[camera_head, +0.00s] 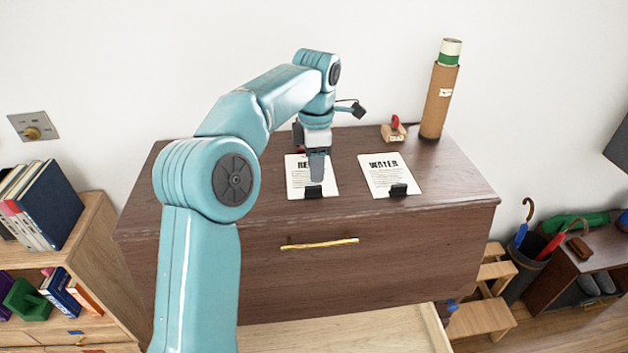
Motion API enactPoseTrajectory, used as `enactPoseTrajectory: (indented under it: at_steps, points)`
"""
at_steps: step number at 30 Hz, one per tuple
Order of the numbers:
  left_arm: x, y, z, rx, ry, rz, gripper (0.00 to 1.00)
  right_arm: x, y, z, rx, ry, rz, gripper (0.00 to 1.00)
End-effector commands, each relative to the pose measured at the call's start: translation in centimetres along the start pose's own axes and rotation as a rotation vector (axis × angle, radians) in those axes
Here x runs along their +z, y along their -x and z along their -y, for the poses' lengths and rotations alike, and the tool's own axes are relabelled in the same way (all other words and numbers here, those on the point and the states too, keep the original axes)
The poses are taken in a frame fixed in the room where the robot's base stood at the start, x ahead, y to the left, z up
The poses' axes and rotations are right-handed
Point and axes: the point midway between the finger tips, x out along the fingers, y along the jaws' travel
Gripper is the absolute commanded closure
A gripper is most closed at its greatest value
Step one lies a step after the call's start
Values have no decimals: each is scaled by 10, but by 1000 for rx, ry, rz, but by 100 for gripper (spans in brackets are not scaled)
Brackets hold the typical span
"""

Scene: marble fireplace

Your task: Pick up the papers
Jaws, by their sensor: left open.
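Two white papers lie on top of a dark brown wooden cabinet (430,215). The left paper (297,182) has a bold heading partly hidden by my gripper, and a black clip (312,192) sits at its front edge. The right paper (386,180) is headed "WATER" and has its own black clip (398,190) at its front edge. My left gripper (317,180) points down over the left paper, close to its clip. It is open; I cannot tell whether it touches the paper. My right gripper is not in view.
A cardboard tube (438,100) stands at the back right of the cabinet top, beside a small wooden stamp with a red knob (394,128). A bookshelf (100,240) stands left. An umbrella bin (527,262) and wooden steps (485,305) are at right. The cabinet top's right front is clear.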

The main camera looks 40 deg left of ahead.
Motion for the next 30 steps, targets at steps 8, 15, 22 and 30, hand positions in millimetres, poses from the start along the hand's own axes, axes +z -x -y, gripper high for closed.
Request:
enactPoseTrajectory:
  at_steps: [8, 15, 22, 30]
  points:
    - [0, -25, -2, -4, 1, -3, 57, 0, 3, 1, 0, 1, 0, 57]
    - [3, -61, -5, -4, 1, -3, 57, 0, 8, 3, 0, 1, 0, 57]
    - [4, -66, -5, -2, 0, -1, 57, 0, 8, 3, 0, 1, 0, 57]
    - [4, -66, -5, -2, -1, -2, 100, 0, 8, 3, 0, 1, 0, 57]
